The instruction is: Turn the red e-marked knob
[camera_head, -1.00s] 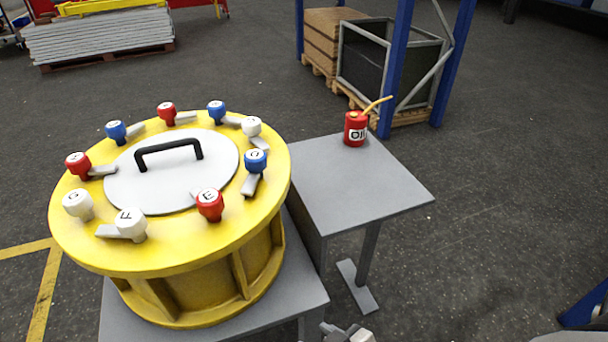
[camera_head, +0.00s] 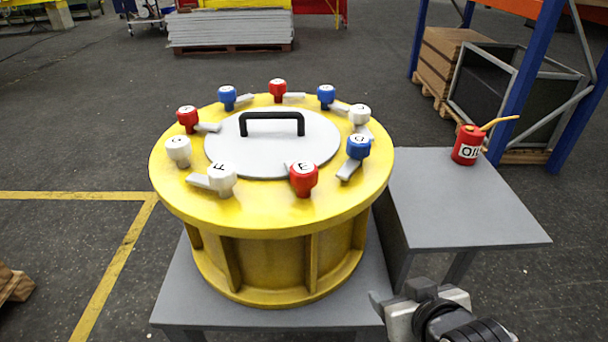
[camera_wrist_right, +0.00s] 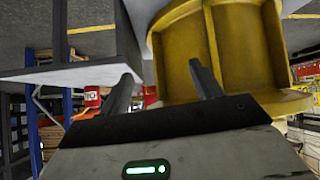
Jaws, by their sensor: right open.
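The red knob marked E (camera_head: 303,178) stands at the front rim of the round yellow drum (camera_head: 270,215), right of the white F knob (camera_head: 222,180) and left of the blue knob (camera_head: 358,147). My right gripper (camera_head: 378,302) is low at the front right of the drum, below and apart from the E knob. In the right wrist view its two fingers (camera_wrist_right: 162,80) are spread and empty, with the yellow drum (camera_wrist_right: 225,45) behind them. The E knob does not show in the wrist view. My left gripper is out of view.
Other red, blue and white knobs ring a grey lid with a black handle (camera_head: 272,118). A grey side table (camera_head: 460,205) at right holds a red oil can (camera_head: 468,146). A blue rack post (camera_head: 527,80) stands behind it.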

